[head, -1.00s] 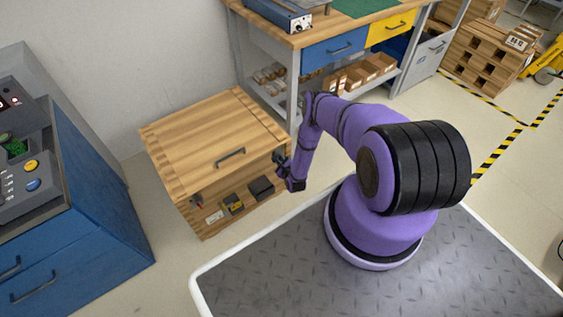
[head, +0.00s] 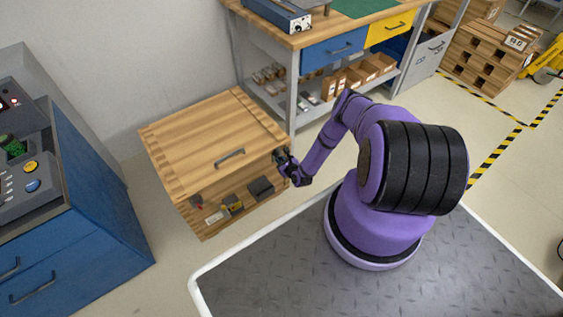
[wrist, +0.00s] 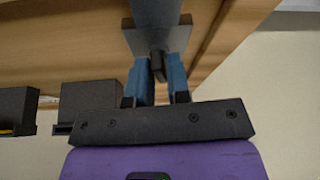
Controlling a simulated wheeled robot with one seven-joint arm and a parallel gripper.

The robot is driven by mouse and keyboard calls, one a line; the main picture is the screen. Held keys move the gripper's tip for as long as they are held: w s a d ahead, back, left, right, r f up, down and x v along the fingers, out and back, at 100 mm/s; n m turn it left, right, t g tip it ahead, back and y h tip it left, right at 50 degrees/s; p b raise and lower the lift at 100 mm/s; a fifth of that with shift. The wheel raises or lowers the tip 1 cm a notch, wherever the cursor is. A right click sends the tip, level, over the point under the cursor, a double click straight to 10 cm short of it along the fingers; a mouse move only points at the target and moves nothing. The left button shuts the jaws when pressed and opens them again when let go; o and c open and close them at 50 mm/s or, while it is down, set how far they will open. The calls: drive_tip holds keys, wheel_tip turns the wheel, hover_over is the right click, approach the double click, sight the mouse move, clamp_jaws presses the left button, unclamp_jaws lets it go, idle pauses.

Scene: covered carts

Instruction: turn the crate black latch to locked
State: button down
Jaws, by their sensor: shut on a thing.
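My gripper (head: 284,158) is at the crate's right front corner, just below the lid edge. In the wrist view my gripper (wrist: 161,75) has its two blue fingers on either side of the black latch (wrist: 157,64), shut on its narrow lever. The latch's grey plate (wrist: 178,36) lies against the crate wood. In the head view the latch is mostly hidden by my gripper, and its exact angle cannot be told.
A dark handle (head: 230,157) is on the crate lid. Several small boxes, one dark (head: 261,188), sit inside the crate's open front. A blue control cabinet (head: 95,215) stands at left. A workbench (head: 300,38) stands behind the crate. Bare floor lies between cabinet and crate.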

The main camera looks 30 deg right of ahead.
drive_tip(key=shift+w+d+r, duration=0.1)
drive_tip(key=shift+w+r, duration=0.05)
drive_tip(key=shift+w, duration=0.1)
drive_tip(key=c, duration=1.2)
unclamp_jaws()
drive_tip(key=shift+s, duration=0.15)
drive_tip(key=v, duration=1)
drive_tip(key=shift+s, duration=0.25)
drive_tip(key=shift+r, duration=0.1)
